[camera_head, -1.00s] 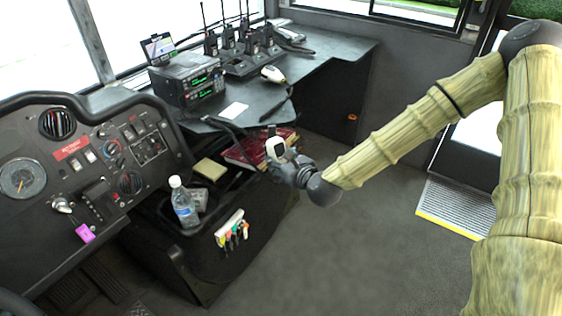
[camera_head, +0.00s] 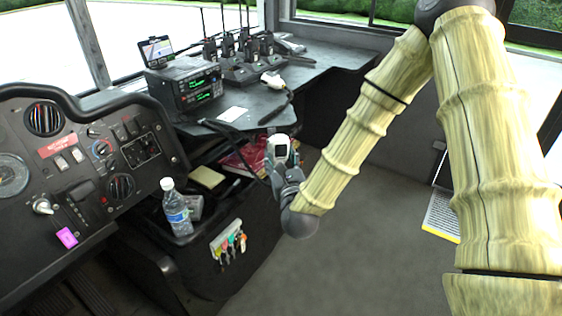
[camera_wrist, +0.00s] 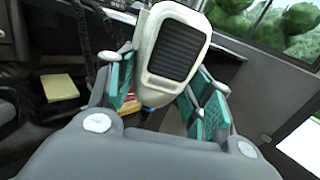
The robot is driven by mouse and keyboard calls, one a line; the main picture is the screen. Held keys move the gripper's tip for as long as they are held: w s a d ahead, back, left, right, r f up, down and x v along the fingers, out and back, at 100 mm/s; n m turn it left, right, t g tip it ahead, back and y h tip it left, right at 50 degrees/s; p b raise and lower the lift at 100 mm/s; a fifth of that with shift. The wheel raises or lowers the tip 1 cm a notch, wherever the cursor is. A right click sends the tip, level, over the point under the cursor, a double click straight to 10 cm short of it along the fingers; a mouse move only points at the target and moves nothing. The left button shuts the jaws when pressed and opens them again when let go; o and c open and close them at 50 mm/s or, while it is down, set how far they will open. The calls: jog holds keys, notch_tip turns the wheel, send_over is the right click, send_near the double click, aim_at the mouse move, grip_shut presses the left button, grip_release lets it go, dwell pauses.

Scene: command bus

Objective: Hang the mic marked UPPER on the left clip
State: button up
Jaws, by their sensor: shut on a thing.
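My gripper (camera_head: 281,168) is shut on a white hand mic (camera_head: 278,148) and holds it in the air in front of the desk's front edge. In the wrist view the mic (camera_wrist: 172,45) shows its dark ribbed grille, between the teal finger pads of my gripper (camera_wrist: 166,92). No UPPER mark can be read on it. A second white mic (camera_head: 272,79) lies on the desk. Two stacked radios (camera_head: 185,84) with green displays stand at the desk's left. I cannot make out the left clip.
The dark desk (camera_head: 320,76) carries handheld radios in a charger (camera_head: 245,66), a small screen (camera_head: 156,50) and a white card (camera_head: 232,114). Below are a red book (camera_head: 240,157), a yellow pad (camera_head: 207,177) and a water bottle (camera_head: 176,208). The floor at the right is open.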

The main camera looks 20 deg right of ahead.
jog(key=w+f+b, duration=0.1)
jog(key=w+f, duration=0.1)
jog(key=w, duration=0.5)
jog(key=shift+d+f, duration=0.2)
jog(key=shift+d, duration=0.15)
jog(key=shift+w, duration=0.1)
dwell(0.4)
jog(key=shift+r, duration=0.1)
dwell(0.4)
jog(key=shift+b, duration=0.65)
dwell(0.7)
jog(key=shift+f+b, duration=2.1)
jog(key=shift+b, duration=0.05)
dwell(1.2)
dwell(0.4)
jog(key=o, duration=1)
